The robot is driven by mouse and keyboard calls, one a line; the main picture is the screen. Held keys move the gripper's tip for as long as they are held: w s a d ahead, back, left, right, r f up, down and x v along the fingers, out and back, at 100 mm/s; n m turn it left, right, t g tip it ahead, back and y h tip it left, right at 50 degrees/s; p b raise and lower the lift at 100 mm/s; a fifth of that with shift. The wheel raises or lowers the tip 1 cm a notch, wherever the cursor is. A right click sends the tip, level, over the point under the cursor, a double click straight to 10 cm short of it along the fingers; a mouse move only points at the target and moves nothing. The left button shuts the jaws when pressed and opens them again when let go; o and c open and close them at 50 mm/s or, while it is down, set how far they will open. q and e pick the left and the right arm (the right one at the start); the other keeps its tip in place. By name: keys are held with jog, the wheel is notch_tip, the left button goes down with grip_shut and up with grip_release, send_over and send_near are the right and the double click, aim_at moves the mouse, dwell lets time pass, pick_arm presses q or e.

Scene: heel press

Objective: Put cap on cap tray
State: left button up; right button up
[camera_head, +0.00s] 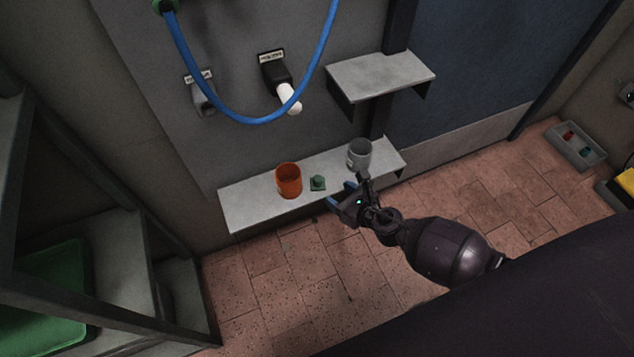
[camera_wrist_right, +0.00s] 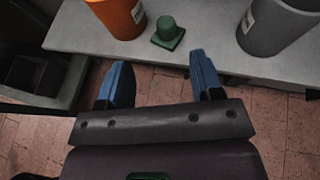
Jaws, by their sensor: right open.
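A small green cap (camera_head: 318,183) with a square base and a raised round top sits on the low grey shelf, between an orange cup and a grey cup. It also shows in the right wrist view (camera_wrist_right: 168,34), ahead of the fingers. My right gripper (camera_head: 340,196) is open and empty at the shelf's front edge, apart from the cap. Its two blue fingers (camera_wrist_right: 160,72) point towards the shelf. A grey tray (camera_head: 578,150) with a red and a teal item stands at the far right; I cannot tell whether it is the cap tray. My left gripper is not in view.
The orange cup (camera_head: 289,180) and grey cup (camera_head: 360,154) stand on either side of the cap on the low shelf (camera_head: 250,206). A higher shelf (camera_head: 380,75) is empty. A blue hose (camera_head: 240,121) hangs above. A dark rack (camera_head: 110,270) stands at left.

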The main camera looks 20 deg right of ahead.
aim_at(318, 178)
jog(key=b+x, duration=0.1)
jog(key=x, duration=0.3)
jog(key=shift+w+f, duration=0.3)
jog(key=shift+f, duration=0.05)
jog(key=x, duration=0.1)
jog(key=b+x, duration=0.1)
jog(key=x, duration=0.2)
jog(key=shift+w+d+f+b, duration=0.15)
jog(key=shift+d+f+b, duration=0.05)
jog(key=shift+d+b, duration=0.1)
jog(key=shift+w+a, duration=0.2)
jog(key=shift+w, duration=0.35)
jog(key=shift+r, duration=0.15)
jog(key=c, duration=1.1)
